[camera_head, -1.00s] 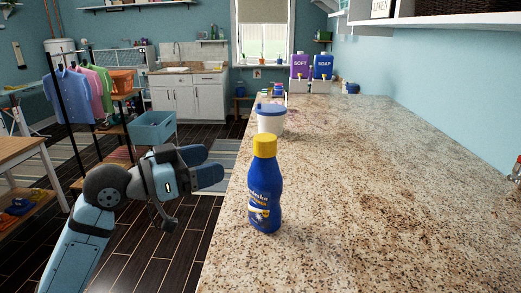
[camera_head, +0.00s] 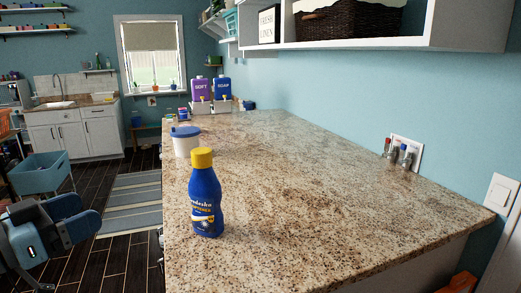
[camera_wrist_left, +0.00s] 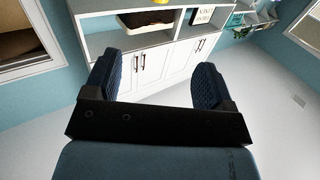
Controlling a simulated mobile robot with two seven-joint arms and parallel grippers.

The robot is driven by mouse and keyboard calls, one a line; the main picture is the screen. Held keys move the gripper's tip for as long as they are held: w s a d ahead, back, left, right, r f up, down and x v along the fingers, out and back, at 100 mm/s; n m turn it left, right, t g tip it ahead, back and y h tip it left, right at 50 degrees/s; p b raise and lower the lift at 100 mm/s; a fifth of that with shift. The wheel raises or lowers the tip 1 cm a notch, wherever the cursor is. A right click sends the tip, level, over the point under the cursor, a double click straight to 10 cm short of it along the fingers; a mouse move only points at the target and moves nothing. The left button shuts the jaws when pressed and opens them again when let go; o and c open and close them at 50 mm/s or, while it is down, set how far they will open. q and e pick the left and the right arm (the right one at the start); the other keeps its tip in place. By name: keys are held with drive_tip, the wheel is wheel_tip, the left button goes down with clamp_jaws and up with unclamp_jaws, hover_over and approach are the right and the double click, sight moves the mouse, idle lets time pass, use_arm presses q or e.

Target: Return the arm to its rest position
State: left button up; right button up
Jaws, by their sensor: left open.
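My left gripper (camera_head: 88,218) is at the left edge of the head view, partly cut off, over the floor and left of the counter. Its two fingers are apart in the left wrist view (camera_wrist_left: 157,68), with nothing between them. The blue bottle with a yellow cap (camera_head: 206,200) stands upright on the speckled counter (camera_head: 330,210), apart from the gripper. My right gripper is not seen.
A white tub with a blue lid (camera_head: 186,142) stands behind the bottle. Purple (camera_head: 201,92) and blue (camera_head: 223,90) dispensers are at the counter's far end. A blue basin (camera_head: 38,175) stands at left. A wall shelf (camera_head: 370,40) overhangs the right.

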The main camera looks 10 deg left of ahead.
use_arm(q)
wheel_tip(320, 180, down, 20)
drive_tip(key=w+d+n+g+y+p, duration=0.1)
drive_tip(key=w+n+g+y+p, duration=0.15)
drive_tip(key=n+y+p, duration=0.2)
drive_tip(key=s+d+f+p, duration=0.1)
drive_tip(key=s+d+f, duration=0.3)
drive_tip(key=f, duration=0.3)
drive_tip(key=s+d+f+m+g+y+p, duration=0.1)
drive_tip(key=s+d+f, duration=0.3)
drive_tip(key=s+f, duration=0.2)
drive_tip(key=s+d+f+g+p, duration=0.1)
drive_tip(key=s+d+f+p, duration=0.1)
drive_tip(key=s+d+f, duration=0.3)
wheel_tip(320, 180, down, 4)
drive_tip(key=shift+s+r, duration=0.1)
drive_tip(key=shift+s, duration=0.35)
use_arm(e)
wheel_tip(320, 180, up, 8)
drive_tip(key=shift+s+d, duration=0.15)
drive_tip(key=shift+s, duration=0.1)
use_arm(q)
drive_tip(key=shift+m, duration=0.25)
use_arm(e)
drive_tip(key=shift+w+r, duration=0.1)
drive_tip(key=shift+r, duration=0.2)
